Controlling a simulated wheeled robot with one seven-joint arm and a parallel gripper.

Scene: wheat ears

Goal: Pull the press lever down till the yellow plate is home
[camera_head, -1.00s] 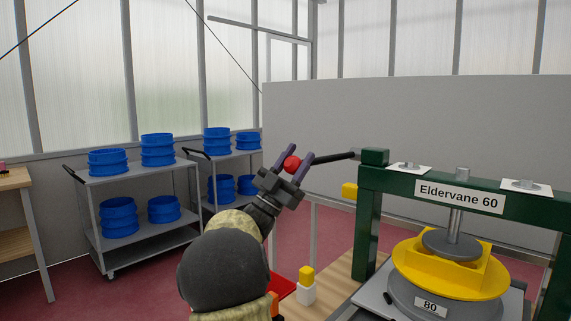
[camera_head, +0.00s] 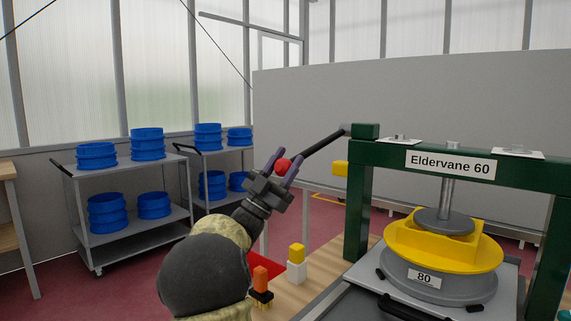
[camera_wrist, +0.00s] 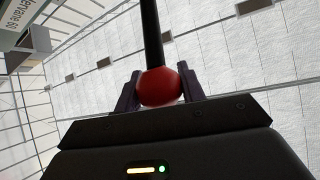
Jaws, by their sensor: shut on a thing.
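A green press (camera_head: 356,215) labelled "Eldervane 60" stands at the right of the head view. Its black lever (camera_head: 322,141) slopes down to the left from the frame's top left corner and ends in a red ball knob (camera_head: 282,165). My gripper (camera_head: 283,168) is shut on the red knob, one finger on each side. The wrist view shows the red knob (camera_wrist: 160,87) between the fingers, with the lever rod running up from it. The yellow plate (camera_head: 440,246) sits on a grey base marked "80", under the grey disc of the press rod (camera_head: 444,221).
A wooden bench (camera_head: 314,287) carries a white block with a yellow top (camera_head: 297,262) and an orange piece on a black base (camera_head: 261,286). Carts with blue rings (camera_head: 108,212) stand at the left.

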